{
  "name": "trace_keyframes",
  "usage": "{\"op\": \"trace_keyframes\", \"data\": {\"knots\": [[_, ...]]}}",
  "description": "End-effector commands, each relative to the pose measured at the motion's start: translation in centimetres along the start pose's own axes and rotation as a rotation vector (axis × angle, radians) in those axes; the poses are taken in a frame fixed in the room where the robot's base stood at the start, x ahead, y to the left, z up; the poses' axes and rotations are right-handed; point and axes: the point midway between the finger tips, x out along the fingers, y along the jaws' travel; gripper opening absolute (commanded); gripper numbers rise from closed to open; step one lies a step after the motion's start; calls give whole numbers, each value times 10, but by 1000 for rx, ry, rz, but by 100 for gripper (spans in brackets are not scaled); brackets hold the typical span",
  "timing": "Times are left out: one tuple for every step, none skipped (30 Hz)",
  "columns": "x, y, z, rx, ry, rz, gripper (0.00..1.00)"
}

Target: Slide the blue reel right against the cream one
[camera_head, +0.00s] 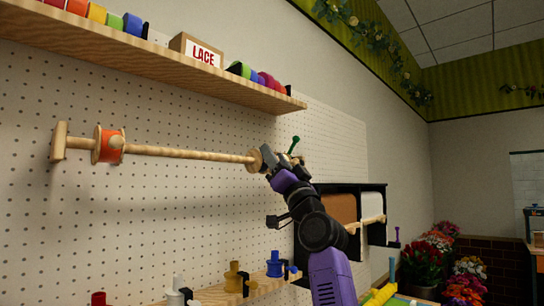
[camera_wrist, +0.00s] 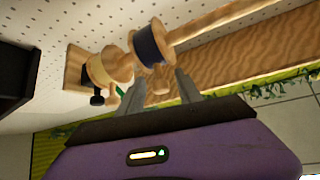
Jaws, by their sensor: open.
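A pale wooden rod (camera_head: 190,152) runs along the pegboard. In the wrist view the blue reel (camera_wrist: 152,46), dark navy with pale wooden flanges, is on the rod. The cream reel (camera_wrist: 100,70) is to its left, near the rod's end block (camera_wrist: 75,70). The two are close together; I cannot tell whether their flanges touch. My gripper (camera_wrist: 160,84) is open, with its fingertips at the lower edge of the blue reel, one on each side; contact is unclear. In the head view my gripper (camera_head: 270,164) is at the rod's right part and hides most of both reels.
An orange reel (camera_head: 109,146) is on the rod's left part. A wooden shelf (camera_head: 150,70) above holds a LACE box (camera_head: 196,50) and several coloured reels. A lower shelf (camera_head: 225,292) carries several small coloured items. A black-framed panel (camera_head: 345,203) stands right of my arm.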

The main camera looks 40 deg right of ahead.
Motion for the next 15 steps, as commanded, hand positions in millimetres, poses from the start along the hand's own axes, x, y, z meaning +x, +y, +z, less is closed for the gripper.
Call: {"op": "trace_keyframes", "data": {"knots": [[-12, 1, 2, 1, 1, 0, 42], [-17, 1, 3, 1, 0, 0, 42], [-24, 1, 3, 1, -1, 0, 42], [-29, 1, 2, 0, 0, 0, 42], [-33, 1, 2, 0, 0, 1, 42], [-39, 1, 2, 0, 0, 0, 42], [-43, 1, 2, 1, 0, 0, 42], [-46, 1, 2, 2, 0, 0, 42], [-50, 1, 2, 2, 0, 0, 42], [-52, 1, 2, 2, 0, 0, 42], [-54, 0, 1, 2, 0, 0, 42], [-56, 0, 1, 1, 1, -1, 42], [-57, 0, 1, 1, 0, 0, 42], [-58, 0, 1, 1, 0, 0, 42], [-58, 0, 1, 1, -1, 0, 42]]}}
